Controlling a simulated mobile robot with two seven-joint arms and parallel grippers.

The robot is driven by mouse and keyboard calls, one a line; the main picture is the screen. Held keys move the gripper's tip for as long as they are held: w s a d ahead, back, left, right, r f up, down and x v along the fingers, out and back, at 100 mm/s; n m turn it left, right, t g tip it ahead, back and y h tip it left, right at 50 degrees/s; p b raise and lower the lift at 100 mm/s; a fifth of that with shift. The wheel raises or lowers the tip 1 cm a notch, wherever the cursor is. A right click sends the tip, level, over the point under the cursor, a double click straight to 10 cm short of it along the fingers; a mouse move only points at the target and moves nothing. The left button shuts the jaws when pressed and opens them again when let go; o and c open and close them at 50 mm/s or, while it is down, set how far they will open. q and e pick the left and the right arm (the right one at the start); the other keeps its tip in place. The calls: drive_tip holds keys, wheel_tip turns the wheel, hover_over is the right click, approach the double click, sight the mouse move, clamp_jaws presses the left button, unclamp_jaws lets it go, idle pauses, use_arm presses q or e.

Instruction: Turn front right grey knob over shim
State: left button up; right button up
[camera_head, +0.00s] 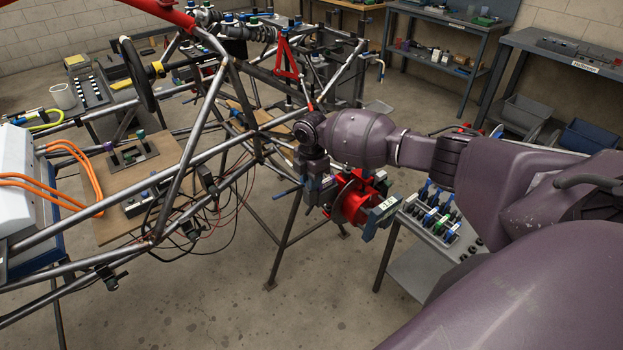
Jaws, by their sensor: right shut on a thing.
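My right gripper (322,192) points down at the front right corner of the tube chassis (205,110), close beside a red hub part (355,204). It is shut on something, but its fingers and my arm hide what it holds. I cannot make out the grey knob or the shim apart from the dark parts around the gripper. A small digital readout (387,204) with a light display sits at the right of the red part. My left gripper is not in view.
A small grey trolley (410,272) with several blue, green and black pieces stands right of the hub. A wooden board (115,222) with cables lies inside the chassis. Workbenches (440,22) line the back wall. Bare floor (225,315) shows in front.

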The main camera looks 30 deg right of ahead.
drive_tip(key=shift+n, duration=0.3)
drive_tip(key=o, duration=0.9)
drive_tip(key=shift+r, duration=0.1)
wheel_tip(320, 180, up, 11)
drive_tip(key=shift+f, duration=0.15)
idle(0.6)
